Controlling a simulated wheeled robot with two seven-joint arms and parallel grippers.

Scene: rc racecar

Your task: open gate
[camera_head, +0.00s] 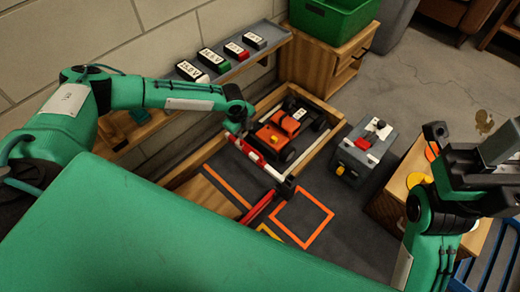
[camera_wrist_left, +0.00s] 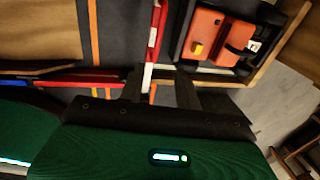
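The gate is a red and white striped bar (camera_head: 262,160) across the front of a wooden-walled bay in the head view. In the left wrist view the fingers (camera_wrist_left: 161,90) are apart, with the white end of the bar (camera_wrist_left: 149,76) at the left finger. I cannot tell whether they touch. My right gripper (camera_head: 474,145) is raised at the right, away from the gate; its finger gap is unclear.
A shelf with several labelled battery-like blocks (camera_head: 210,60) runs along the wall. A grey box (camera_head: 365,150) stands right of the bay. A green bin (camera_head: 330,18) sits on a wooden cabinet behind. An orange square (camera_head: 302,218) marks clear dark floor in front.

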